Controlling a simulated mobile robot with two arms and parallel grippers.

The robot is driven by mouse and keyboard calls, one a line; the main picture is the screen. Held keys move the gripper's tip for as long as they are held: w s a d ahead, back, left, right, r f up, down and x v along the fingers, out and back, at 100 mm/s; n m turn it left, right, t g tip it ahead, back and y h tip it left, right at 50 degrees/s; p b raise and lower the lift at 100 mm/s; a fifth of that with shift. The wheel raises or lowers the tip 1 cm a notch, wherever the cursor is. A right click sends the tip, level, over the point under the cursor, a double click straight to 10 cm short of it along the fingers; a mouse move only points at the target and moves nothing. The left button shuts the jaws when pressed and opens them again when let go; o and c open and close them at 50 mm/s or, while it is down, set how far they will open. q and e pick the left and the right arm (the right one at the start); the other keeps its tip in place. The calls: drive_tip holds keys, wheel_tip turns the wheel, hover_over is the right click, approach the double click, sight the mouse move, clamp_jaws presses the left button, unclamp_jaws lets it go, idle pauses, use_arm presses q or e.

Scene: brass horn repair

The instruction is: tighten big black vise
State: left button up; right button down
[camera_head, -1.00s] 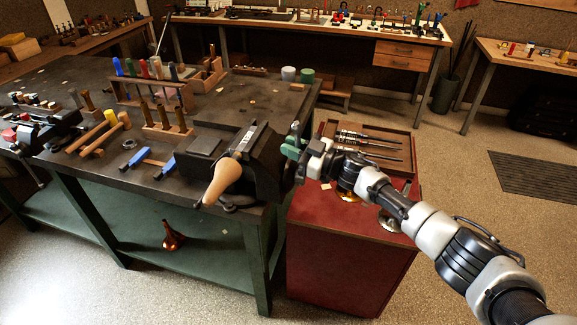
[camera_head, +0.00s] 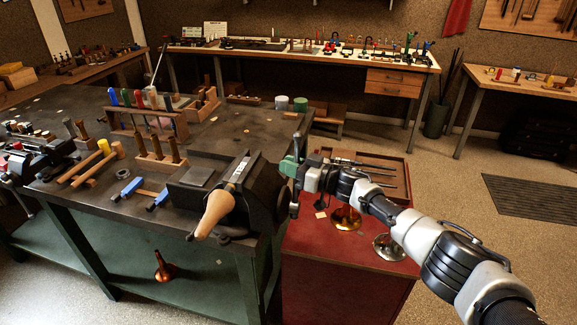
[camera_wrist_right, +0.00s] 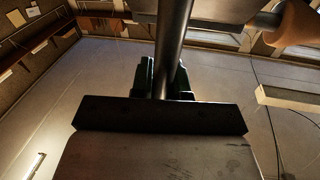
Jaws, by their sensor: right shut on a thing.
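The big black vise (camera_head: 262,190) is mounted at the right front corner of the dark workbench (camera_head: 240,122). A tan tapered wooden piece (camera_head: 215,214) sticks out of its front side. My right gripper (camera_head: 290,167), with green fingers, is at the vise's right end and is shut on the vise handle (camera_head: 295,203), a bar that stands roughly upright. In the right wrist view the handle bar (camera_wrist_right: 172,50) runs down between the green fingers (camera_wrist_right: 162,80). The fingers partly hide the bar. My left gripper does not show in either view.
A red cabinet (camera_head: 345,245) stands right of the bench, with a wooden tray of tools (camera_head: 385,172) and brass bell-shaped parts (camera_head: 345,217) on it, under my right arm. Wooden tool racks (camera_head: 160,160) and blue-handled tools (camera_head: 128,188) lie on the bench. Open floor is at the right.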

drive_tip(key=shift+d+f, duration=0.15)
drive_tip(key=shift+d, duration=0.05)
drive_tip(key=c, duration=1.3)
unclamp_jaws()
drive_tip(key=shift+c, duration=0.2)
drive_tip(key=shift+o, duration=1.2)
drive_tip(key=shift+d, duration=0.2)
drive_tip(key=shift+a, duration=0.15)
drive_tip(key=b+v, duration=0.1)
drive_tip(key=v, duration=1)
drive_tip(key=shift+f, duration=0.1)
